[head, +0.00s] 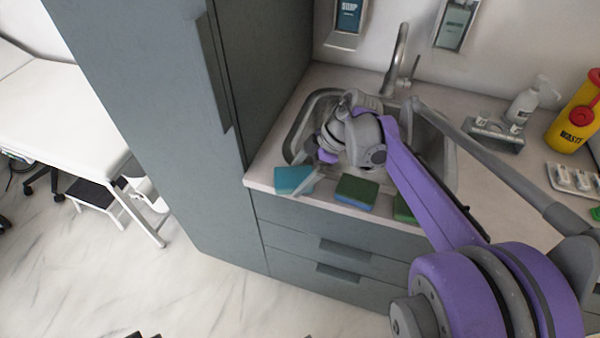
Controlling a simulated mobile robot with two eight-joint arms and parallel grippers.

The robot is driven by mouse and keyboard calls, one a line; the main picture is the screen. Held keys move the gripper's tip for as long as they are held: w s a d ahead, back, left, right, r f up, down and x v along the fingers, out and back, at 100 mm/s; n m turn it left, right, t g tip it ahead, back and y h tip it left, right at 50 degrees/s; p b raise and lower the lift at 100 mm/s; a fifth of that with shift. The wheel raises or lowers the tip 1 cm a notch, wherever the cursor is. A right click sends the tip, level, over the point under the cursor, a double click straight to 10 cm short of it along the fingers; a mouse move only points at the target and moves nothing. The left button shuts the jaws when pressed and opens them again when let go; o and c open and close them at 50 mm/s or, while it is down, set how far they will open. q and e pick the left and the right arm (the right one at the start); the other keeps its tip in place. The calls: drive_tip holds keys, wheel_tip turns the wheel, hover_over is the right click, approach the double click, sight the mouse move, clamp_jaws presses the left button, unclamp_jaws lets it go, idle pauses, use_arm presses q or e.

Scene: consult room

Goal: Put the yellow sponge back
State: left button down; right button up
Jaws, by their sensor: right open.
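I cannot make out a clearly yellow sponge. My right gripper (308,182) is open, pointing down at the front left of the sink. Its fingers are at or just above the blue sponge's right end; I cannot tell whether they touch it. My left gripper is out of view.
The steel sink (297,128) and tap (398,60) are behind my right gripper. A tall grey cabinet (165,110) borders the counter at left. A soap bottle (522,104) and a yellow waste container (574,125) stand at right.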

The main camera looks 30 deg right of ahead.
drive_tip(key=v, duration=1.1)
drive_tip(key=w+a+r+t+p, duration=0.2)
drive_tip(key=w+a+r+t, duration=0.55)
drive_tip(key=w, duration=0.25)
wheel_tip(320, 180, up, 6)
drive_tip(key=d+m+t+h, duration=0.2)
drive_tip(key=m+t+h, duration=0.3)
drive_tip(key=t, duration=0.2)
drive_tip(key=s+d+f+m+g+h+p, duration=0.25)
drive_tip(key=s+f+m+g+h, duration=0.2)
drive_tip(key=s+f+m, duration=0.35)
drive_tip(key=s+a+f+g+y, duration=0.1)
drive_tip(key=s+a+f+g, duration=0.2)
drive_tip(key=s+f, duration=0.3)
drive_tip(key=s+a+f+g+y, duration=0.2)
drive_tip(key=s+a+f, duration=0.4)
drive_tip(key=f, duration=0.4)
drive_tip(key=shift+s+f+g, duration=0.4)
drive_tip(key=shift+s+g, duration=0.15)
drive_tip(key=shift+g, duration=0.35)
drive_tip(key=shift+a+y, duration=0.1)
drive_tip(key=shift+y, duration=0.15)
